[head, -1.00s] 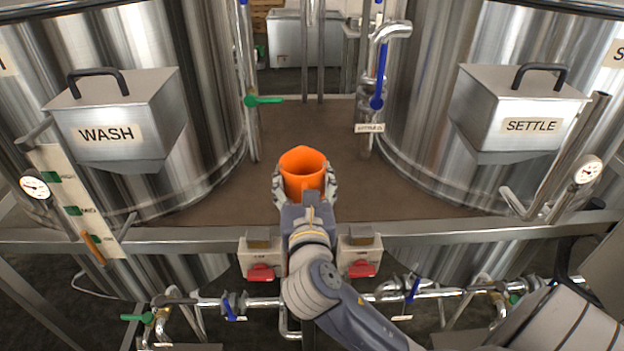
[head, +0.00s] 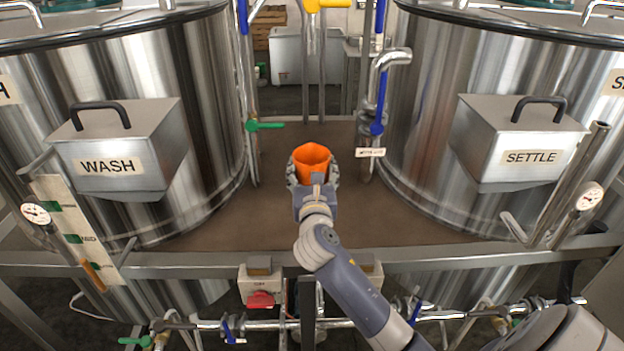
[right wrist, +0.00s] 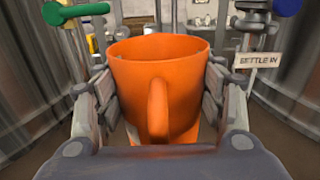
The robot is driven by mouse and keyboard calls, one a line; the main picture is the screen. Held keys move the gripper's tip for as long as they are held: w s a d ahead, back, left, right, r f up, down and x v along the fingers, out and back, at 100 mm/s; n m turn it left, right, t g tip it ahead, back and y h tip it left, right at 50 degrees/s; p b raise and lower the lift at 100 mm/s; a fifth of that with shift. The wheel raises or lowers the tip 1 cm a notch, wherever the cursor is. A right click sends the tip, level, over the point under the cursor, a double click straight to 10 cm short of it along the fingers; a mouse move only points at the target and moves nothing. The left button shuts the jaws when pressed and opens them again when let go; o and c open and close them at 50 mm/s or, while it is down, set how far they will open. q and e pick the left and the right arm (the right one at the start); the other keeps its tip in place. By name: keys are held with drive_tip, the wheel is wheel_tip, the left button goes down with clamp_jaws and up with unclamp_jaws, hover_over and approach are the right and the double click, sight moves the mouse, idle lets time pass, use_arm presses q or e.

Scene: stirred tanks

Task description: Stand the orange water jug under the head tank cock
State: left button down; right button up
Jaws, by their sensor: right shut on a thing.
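The orange jug (head: 311,158) is upright over the brown deck between the two steel tanks. My right gripper (head: 313,172) is shut on it from the near side, one finger along each flank. In the right wrist view the jug (right wrist: 160,75) fills the middle between the fingers, its handle facing me. Whether its base touches the deck cannot be told. A yellow-handled cock (head: 326,4) shows at the top centre, beyond the jug, on thin vertical pipes; no label on it is readable. My left gripper is not in view.
The WASH tank (head: 215,100) stands left, the SETTLE tank (head: 425,110) right. A green-handled valve (head: 264,126) and a blue-handled valve (head: 376,128) are on pipes either side of the jug. The brown deck (head: 270,215) is otherwise clear; a steel rail (head: 190,262) runs along its front.

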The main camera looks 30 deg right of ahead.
wheel_tip(320, 180, down, 3)
drive_tip(key=shift+f, duration=0.4)
drive_tip(key=o, duration=1.1)
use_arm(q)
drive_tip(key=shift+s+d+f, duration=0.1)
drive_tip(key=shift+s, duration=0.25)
